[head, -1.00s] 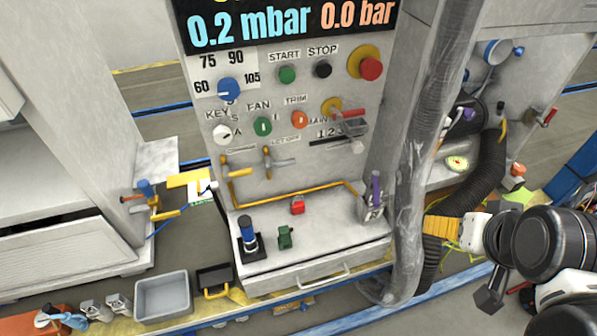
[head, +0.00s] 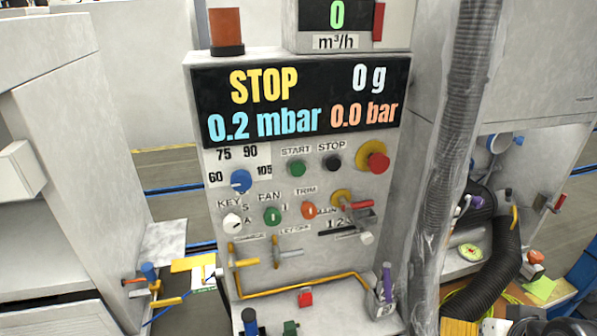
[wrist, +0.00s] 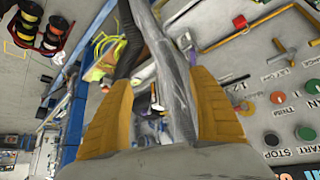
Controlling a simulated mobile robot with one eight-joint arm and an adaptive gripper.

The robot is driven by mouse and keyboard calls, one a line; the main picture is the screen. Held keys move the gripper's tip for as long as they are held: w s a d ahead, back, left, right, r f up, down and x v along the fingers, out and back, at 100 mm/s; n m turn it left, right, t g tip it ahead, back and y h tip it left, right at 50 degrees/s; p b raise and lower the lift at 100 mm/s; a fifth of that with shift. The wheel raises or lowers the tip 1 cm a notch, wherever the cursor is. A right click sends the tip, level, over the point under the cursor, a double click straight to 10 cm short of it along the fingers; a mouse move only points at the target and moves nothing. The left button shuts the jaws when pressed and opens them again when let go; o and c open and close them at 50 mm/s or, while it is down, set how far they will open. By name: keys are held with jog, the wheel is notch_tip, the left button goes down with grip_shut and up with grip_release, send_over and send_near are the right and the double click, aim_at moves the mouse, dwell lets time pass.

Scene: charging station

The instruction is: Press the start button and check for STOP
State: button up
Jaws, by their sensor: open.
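The green START button (head: 297,168) is on the grey control panel, under its START label. The black STOP button (head: 333,162) is just to its right. The display (head: 290,105) above reads STOP in yellow, 0 g, 0.2 mbar and 0.0 bar. In the wrist view the START button (wrist: 308,133) and STOP button (wrist: 271,139) show at the lower right edge, turned sideways. My gripper (wrist: 162,100) is open and empty, with two yellow fingers wide apart. It is away from the panel's buttons, and only a small part of it shows at the lower right of the head view.
A red emergency knob (head: 377,163) sits right of STOP. Below are a blue dial (head: 241,180), a green fan switch (head: 272,216) and an orange trim knob (head: 309,210). A clear wrapped hose (head: 440,170) stands right of the panel. Levers and yellow pipes stick out lower down.

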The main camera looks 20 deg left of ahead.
grip_shut()
dwell(1.2)
